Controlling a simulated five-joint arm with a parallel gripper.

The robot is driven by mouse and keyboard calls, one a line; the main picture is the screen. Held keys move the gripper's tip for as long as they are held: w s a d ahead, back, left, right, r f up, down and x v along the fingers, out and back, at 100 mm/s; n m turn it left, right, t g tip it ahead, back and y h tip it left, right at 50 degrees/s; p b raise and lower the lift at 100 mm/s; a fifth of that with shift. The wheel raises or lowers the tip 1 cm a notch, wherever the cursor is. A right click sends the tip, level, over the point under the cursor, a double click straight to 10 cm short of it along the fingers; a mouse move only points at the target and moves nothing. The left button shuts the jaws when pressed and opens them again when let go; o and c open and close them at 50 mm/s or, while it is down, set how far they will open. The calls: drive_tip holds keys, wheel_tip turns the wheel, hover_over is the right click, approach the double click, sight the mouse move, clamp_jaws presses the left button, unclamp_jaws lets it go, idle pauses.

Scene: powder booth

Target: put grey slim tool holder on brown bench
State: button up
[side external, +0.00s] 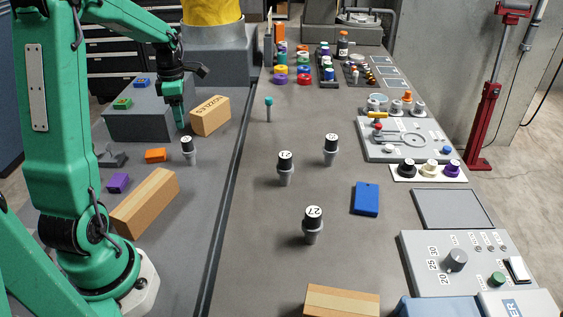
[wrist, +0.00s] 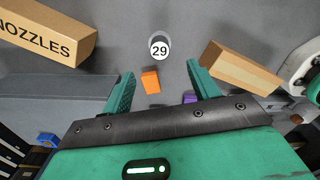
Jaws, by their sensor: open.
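A slim grey tool holder (side external: 189,158) with a black top and a round number label stands upright on the grey left-hand surface. In the wrist view the same holder (wrist: 160,47) reads 29 and stands ahead of my fingertips. The brown bench (side external: 253,220) is the brownish-grey surface right of the dark seam. My gripper (side external: 180,124) points down above and behind the holder, beside the NOZZLES box. In the wrist view my gripper (wrist: 161,70) is open and empty, apart from the holder.
Similar holders (side external: 285,168) (side external: 331,151) (side external: 313,226) stand on the brown bench with a teal-topped pin (side external: 268,110) and blue block (side external: 366,199). The NOZZLES box (side external: 210,116), orange block (side external: 155,155), purple block (side external: 118,183) and cardboard box (side external: 146,202) surround the slim holder.

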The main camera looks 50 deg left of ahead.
drive_tip(key=shift+r, duration=0.75)
drive_tip(key=s+d+r+m+t+y, duration=0.1)
drive_tip(key=d+r+m, duration=0.3)
drive_tip(key=d+m, duration=0.35)
drive_tip(key=s+d+r+m+t, duration=0.2)
drive_tip(key=d+r+m, duration=0.2)
drive_tip(key=d+m, duration=0.4)
drive_tip(key=s+d+m+t+h, duration=0.1)
drive_tip(key=s+d+m+t, duration=0.1)
drive_tip(key=s+d+m, duration=0.6)
drive_tip(key=d+m, duration=0.3)
drive_tip(key=m, duration=0.3)
drive_tip(key=shift+s+d+t, duration=0.15)
drive_tip(key=shift+d+t, duration=0.1)
drive_tip(key=shift+t, duration=0.05)
